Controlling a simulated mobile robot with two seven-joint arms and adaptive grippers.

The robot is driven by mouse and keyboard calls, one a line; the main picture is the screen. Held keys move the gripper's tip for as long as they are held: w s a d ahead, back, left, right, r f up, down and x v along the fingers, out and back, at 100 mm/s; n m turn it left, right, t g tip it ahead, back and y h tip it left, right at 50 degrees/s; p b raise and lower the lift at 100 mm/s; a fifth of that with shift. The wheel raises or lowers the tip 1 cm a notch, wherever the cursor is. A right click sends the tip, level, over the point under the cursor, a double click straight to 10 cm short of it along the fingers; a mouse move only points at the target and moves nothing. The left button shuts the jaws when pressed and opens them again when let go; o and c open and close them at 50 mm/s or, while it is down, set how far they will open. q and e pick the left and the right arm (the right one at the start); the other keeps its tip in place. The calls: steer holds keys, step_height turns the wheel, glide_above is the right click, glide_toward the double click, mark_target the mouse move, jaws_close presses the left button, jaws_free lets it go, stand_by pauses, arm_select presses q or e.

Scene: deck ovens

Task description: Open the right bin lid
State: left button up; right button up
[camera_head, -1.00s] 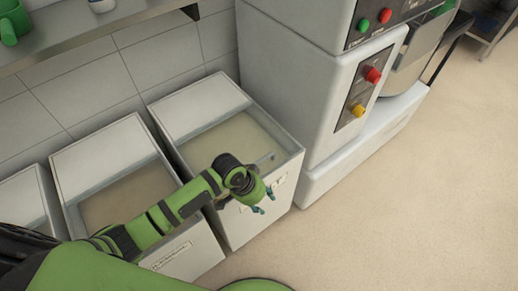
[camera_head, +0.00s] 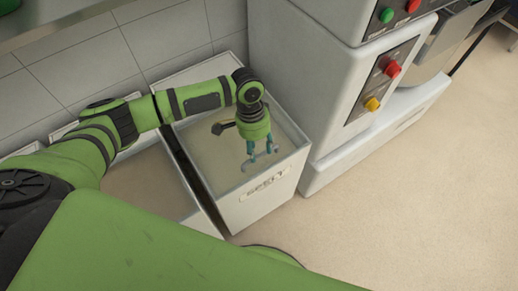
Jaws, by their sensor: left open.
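The right bin (camera_head: 279,208) is a white box with a printed label on its front. Its see-through lid (camera_head: 205,152) lies flat over the pale contents and looks closed. A small grey handle (camera_head: 247,166) sits near the lid's front edge. My left gripper (camera_head: 261,156) points down over the front part of this lid, with its teal fingers open right at the handle. The fingers hide part of the handle, and I cannot tell whether they touch it. My right gripper is out of view.
A second white bin (camera_head: 150,180) stands close on the left, partly covered by my left arm. A white machine (camera_head: 300,90) with red, green and yellow buttons stands close on the right. A tiled wall (camera_head: 165,35) and shelf are behind. Open floor (camera_head: 420,200) lies to the right.

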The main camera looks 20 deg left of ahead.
mark_target(222, 111)
arm_select(q)
steer(key=shift+d+f, duration=0.2)
steer(key=shift+f, duration=0.8)
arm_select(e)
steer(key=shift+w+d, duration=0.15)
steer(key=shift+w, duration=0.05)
arm_select(q)
jaws_close()
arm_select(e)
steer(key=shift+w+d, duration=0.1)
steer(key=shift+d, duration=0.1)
